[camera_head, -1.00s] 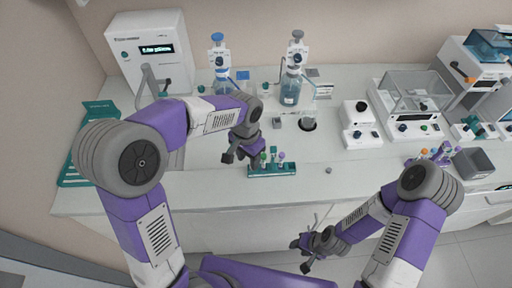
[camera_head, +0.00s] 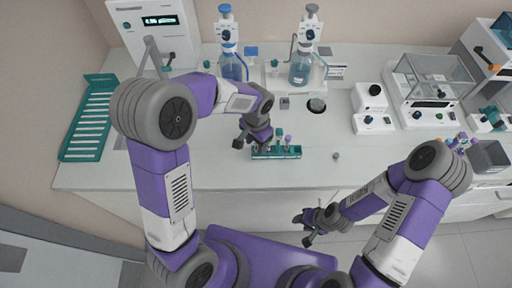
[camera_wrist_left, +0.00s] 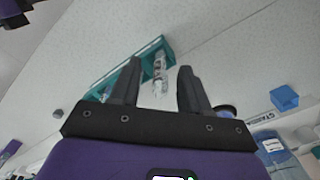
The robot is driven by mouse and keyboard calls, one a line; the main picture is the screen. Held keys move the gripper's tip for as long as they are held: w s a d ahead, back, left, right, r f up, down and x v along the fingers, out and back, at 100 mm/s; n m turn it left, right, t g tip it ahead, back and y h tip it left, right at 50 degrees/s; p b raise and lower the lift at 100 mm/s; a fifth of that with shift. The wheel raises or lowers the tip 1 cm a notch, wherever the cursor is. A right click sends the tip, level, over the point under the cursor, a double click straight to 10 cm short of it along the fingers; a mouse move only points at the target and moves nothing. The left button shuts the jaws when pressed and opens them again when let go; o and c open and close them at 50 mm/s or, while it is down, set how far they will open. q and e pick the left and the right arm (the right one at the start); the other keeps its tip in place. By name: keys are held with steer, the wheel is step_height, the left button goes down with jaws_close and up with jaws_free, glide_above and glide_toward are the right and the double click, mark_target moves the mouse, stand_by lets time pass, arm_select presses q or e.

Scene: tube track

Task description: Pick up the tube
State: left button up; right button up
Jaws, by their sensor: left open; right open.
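A teal tube rack (camera_head: 291,153) stands near the front edge of the bench and holds tubes with coloured caps. A purple-capped tube (camera_head: 288,141) and a green-capped tube (camera_head: 278,134) show in it. My left gripper (camera_head: 252,144) is open at the rack's left end and hides part of it. In the left wrist view, the open left gripper (camera_wrist_left: 159,70) points toward the rack (camera_wrist_left: 106,90). A pale tube (camera_wrist_left: 160,66) shows in the gap between its fingers, not gripped. My right gripper (camera_head: 306,227) is open and empty, in front of the bench.
A teal slotted rack (camera_head: 88,126) lies at the bench's left. Two blue-topped or grey-topped bottles (camera_head: 301,68) stand behind the tube rack. A balance (camera_head: 431,85) stands to the right. The bench right of the tube rack is mostly clear.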

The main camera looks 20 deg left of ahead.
arm_select(q)
steer(key=shift+f, duration=0.85)
steer(key=shift+c, duration=0.4)
jaws_close()
step_height(320, 180, up, 10)
steer(key=shift+r+p, duration=0.1)
steer(key=shift+p, duration=0.6)
